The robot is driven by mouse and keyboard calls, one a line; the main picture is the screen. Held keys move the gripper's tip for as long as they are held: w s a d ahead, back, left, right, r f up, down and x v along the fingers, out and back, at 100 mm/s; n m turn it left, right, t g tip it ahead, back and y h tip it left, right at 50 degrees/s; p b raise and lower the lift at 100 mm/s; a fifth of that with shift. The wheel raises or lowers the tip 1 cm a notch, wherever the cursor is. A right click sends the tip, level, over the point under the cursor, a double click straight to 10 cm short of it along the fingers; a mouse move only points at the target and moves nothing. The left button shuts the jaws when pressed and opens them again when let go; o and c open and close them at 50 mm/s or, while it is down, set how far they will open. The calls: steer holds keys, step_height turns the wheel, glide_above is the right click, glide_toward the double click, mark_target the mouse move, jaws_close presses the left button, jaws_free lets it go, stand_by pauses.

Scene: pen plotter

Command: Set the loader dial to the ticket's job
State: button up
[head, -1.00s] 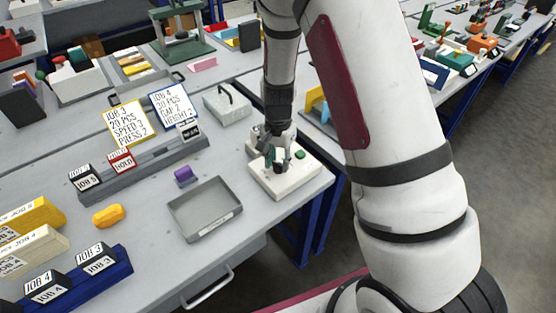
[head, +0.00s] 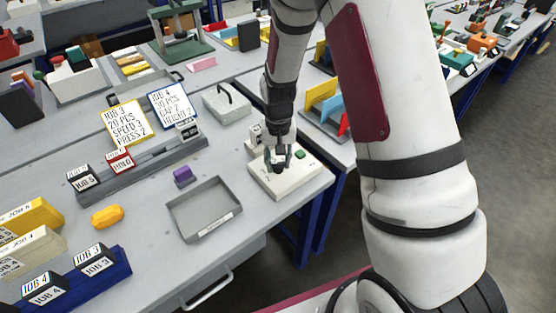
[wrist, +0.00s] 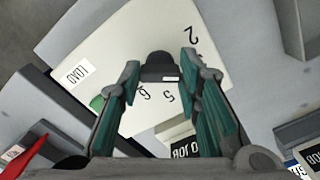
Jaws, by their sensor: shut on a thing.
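The loader (head: 290,182) is a cream box at the table's right edge, with a green button (head: 300,154) and a black dial (wrist: 158,66). My gripper (head: 279,160) points down over it, its teal fingers shut on the dial's sides. In the wrist view, the numbers 2, 5 and perhaps 6 show around the dial, beside a LOAD label (wrist: 78,74). A white mark on the dial faces the 5 side.
A grey tray (head: 204,210) lies left of the loader, with a purple block (head: 183,175) near it. A grey rail (head: 140,166) holds JOB blocks and a red HOLD block (head: 120,161). A handled light box (head: 226,103) stands behind. Blue and yellow panels stand beyond the loader.

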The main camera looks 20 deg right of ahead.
mark_target(278, 163)
steer(key=shift+n, duration=0.5)
steer(key=o, duration=1.1)
steer(key=shift+o, duration=0.2)
step_height(278, 163, up, 12)
steer(key=s+r+n+t, duration=0.1)
steer(key=s+r+t, duration=0.1)
steer(key=s+r, duration=1.05)
steer(key=s+r+t, duration=0.1)
steer(key=s+r, duration=0.1)
steer(key=s, duration=0.4)
steer(key=s+r+n+t, duration=0.1)
steer(key=s+r, duration=0.2)
steer(key=s, duration=0.3)
steer(key=shift+s+d+r, duration=0.15)
steer(key=shift+s+r, duration=0.1)
steer(key=shift+s, duration=0.05)
